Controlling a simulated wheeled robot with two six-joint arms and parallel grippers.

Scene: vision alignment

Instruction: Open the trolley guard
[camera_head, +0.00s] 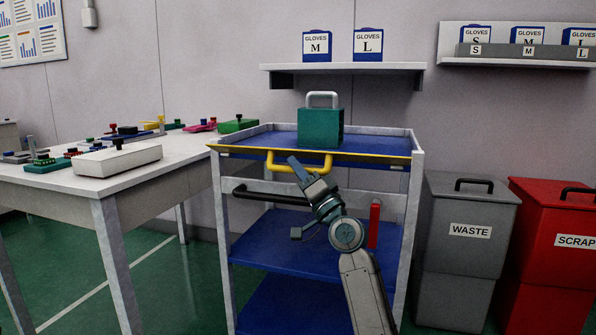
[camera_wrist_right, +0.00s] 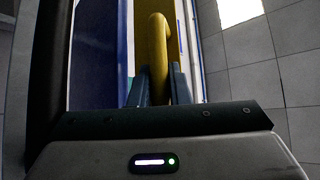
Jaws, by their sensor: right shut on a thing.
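The trolley (camera_head: 415,190) stands in the middle of the head view, with blue shelves. Its yellow guard (camera_head: 360,154) runs along the front of the top shelf. A yellow handle (camera_head: 276,165) hangs from the guard. My right gripper (camera_head: 293,161) is at this handle and shut on it. In the right wrist view the yellow handle (camera_wrist_right: 158,60) stands between the two fingers (camera_wrist_right: 159,88). The fingers cover part of the handle in the head view. A teal box (camera_head: 320,127) with a pale handle sits on the top shelf behind the guard. My left gripper is not in view.
A black bar (camera_head: 255,195) crosses the trolley front below the guard, and a red upright piece (camera_head: 374,224) is at its right. A white table (camera_head: 55,178) with several devices stands left. Grey waste (camera_head: 469,250) and red scrap (camera_head: 550,265) bins stand right.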

